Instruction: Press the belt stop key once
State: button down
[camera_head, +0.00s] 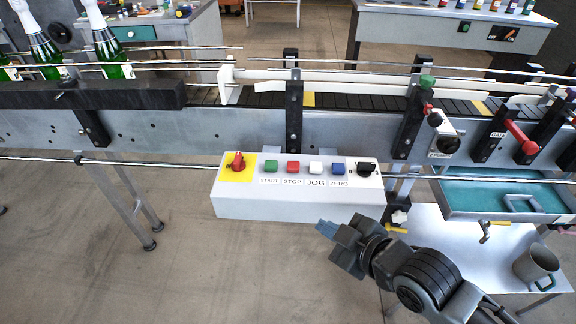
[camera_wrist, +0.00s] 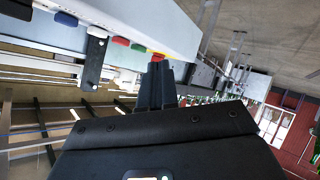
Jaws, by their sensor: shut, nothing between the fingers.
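The control box (camera_head: 300,200) is white and hangs on the front of the conveyor. Its red STOP key (camera_head: 293,167) sits between the green START key (camera_head: 271,166) and the white JOG key (camera_head: 316,168). The STOP key also shows in the wrist view (camera_wrist: 120,42), left of my fingertips. My gripper (camera_head: 327,229) is shut and empty, just in front of the box's lower edge in the head view. In the wrist view my gripper's fingers (camera_wrist: 158,68) are together and overlap the line of sight to the red and yellow knob. No contact with a key shows.
A blue ZERO key (camera_head: 338,169), a black switch (camera_head: 367,169) and a red knob (camera_head: 238,162) on a yellow plate share the box top. The conveyor (camera_head: 190,132) and its rail run behind. A table with a blue tray (camera_head: 505,199) and grey mug (camera_head: 537,265) stands right.

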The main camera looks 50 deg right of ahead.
jog(key=w+d+r+n+g, duration=0.1)
jog(key=w+d+r+g, duration=0.1)
jog(key=w+d, duration=0.65)
notch_tip(320, 180, up, 7)
jog(key=n+g+y, duration=0.1)
jog(key=n, duration=0.1)
send_over(295, 167)
jog(key=shift+p, duration=0.35)
jog(key=shift+f, duration=0.1)
jog(key=shift+f+b, duration=2.1)
jog(key=shift+f, duration=2.3)
jog(key=shift+f, duration=0.1)
jog(key=shift+f, duration=0.3)
